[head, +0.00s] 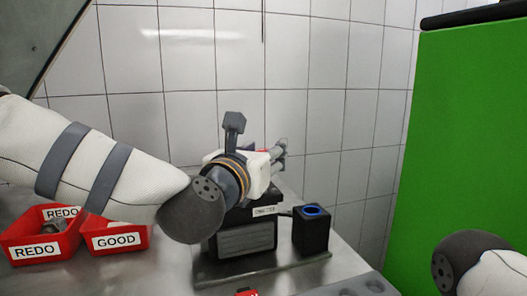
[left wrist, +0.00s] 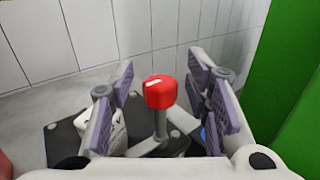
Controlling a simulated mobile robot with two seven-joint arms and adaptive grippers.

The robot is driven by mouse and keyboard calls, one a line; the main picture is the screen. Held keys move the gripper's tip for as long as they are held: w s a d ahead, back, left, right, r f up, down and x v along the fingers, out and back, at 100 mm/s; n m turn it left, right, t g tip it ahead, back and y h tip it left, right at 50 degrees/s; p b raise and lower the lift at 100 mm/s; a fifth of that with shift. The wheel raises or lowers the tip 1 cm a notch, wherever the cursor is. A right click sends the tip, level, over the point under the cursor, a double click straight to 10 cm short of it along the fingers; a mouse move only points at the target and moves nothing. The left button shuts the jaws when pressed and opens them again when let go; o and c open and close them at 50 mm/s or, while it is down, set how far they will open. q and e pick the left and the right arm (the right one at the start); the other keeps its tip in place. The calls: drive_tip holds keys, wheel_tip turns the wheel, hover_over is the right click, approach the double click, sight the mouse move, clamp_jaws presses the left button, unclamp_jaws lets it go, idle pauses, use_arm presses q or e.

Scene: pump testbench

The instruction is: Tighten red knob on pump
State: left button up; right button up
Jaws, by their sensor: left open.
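The red knob (left wrist: 160,92) stands upright on a grey stem in the left wrist view, with a white mark on its top. My left gripper (left wrist: 160,80) is open, with its purple-padded fingers on either side of the knob and a visible gap on each side. My wrist hides most of the knob there. My right gripper is out of view; only part of my right arm shows at lower right.
Red bins labelled REDO (head: 38,252) and GOOD (head: 115,240) stand on the metal table at left. A black box with a blue ring (head: 311,230) stands right of the machine. A tiled wall is behind, and a green panel (head: 460,150) is at right.

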use_arm(q)
clamp_jaws()
drive_tip(key=shift+h, duration=0.3)
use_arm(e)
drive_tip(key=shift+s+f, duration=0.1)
use_arm(q)
drive_tip(key=shift+w+a+f+m+g+h+b, duration=0.15)
drive_tip(key=shift+m+g+h+b, duration=0.15)
drive_tip(key=shift+m+h, duration=0.2)
drive_tip(key=shift+w+f+m+g+h+b, duration=0.1)
drive_tip(key=shift+m+g+h+b, duration=0.15)
drive_tip(key=shift+m+h, duration=0.2)
drive_tip(key=m+g+h+b, duration=0.1)
drive_tip(key=m+g+h, duration=0.1)
drive_tip(key=h, duration=0.1)
drive_tip(key=shift+s+r+m+g+h+b, duration=0.1)
drive_tip(key=shift+s+m+g+h+b, duration=0.05)
drive_tip(key=shift+m+g+h+b, duration=0.75)
drive_tip(key=shift+r+m+g+h, duration=0.15)
drive_tip(key=shift+m+g+h, duration=0.1)
drive_tip(key=shift+h, duration=0.1)
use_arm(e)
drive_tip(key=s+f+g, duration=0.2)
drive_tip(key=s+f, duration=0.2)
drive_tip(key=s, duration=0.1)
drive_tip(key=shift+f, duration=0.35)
use_arm(q)
drive_tip(key=shift+s, duration=0.1)
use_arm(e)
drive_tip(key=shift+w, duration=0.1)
